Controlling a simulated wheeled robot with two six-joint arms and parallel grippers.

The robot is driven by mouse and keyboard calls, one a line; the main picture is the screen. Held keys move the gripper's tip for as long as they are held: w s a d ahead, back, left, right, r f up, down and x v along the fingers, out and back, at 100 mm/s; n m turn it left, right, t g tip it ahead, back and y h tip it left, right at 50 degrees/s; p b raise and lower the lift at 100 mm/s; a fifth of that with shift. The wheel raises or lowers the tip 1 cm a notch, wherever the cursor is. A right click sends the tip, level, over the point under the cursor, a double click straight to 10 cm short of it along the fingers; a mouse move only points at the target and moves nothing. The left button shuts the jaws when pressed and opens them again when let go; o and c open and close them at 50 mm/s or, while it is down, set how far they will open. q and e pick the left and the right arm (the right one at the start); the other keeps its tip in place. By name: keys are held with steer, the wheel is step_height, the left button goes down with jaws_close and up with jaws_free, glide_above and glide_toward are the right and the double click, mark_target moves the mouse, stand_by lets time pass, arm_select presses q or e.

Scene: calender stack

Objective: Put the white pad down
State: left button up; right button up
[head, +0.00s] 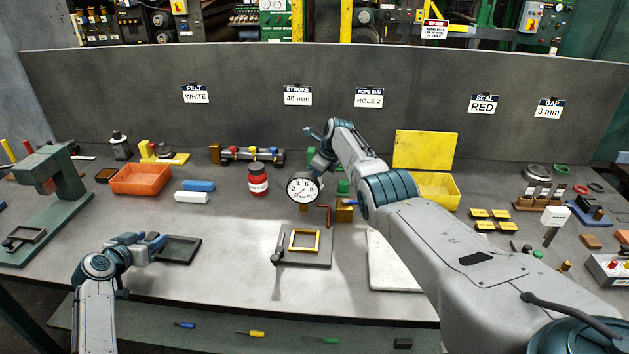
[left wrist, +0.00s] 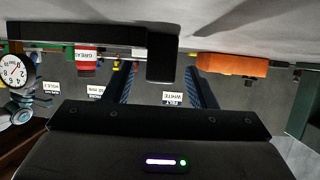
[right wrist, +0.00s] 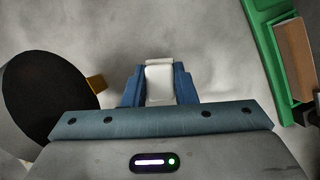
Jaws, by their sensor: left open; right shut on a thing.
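The white pad (right wrist: 159,82) is a small pale block between the two blue fingers of my right gripper (right wrist: 160,88), which is shut on it, above the grey table. In the head view my right gripper (head: 321,160) is behind the round dial gauge (head: 302,187), and the pad in it is hidden there. My left gripper (head: 154,242) is low at the front left beside a dark flat frame (head: 179,250). In the left wrist view the left gripper (left wrist: 160,72) is open, and a dark block shows between its fingers.
A blue roll (head: 198,185) and a white roll (head: 191,197) lie near an orange bin (head: 141,179). A red tin (head: 258,180) stands left of the gauge. A board with a yellow frame (head: 304,240) lies in front. A yellow box (head: 436,190) stands right.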

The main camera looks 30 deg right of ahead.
steer(key=shift+f, duration=0.85)
steer(key=o, duration=0.9)
steer(key=shift+r, duration=0.2)
steer(key=shift+v, duration=0.75)
steer(key=shift+s+d+r, duration=0.2)
steer(key=shift+s+r, duration=0.1)
steer(key=shift+r, duration=0.3)
steer(key=v, duration=0.8)
steer(key=shift+s+r, duration=0.1)
steer(key=shift+r, duration=0.3)
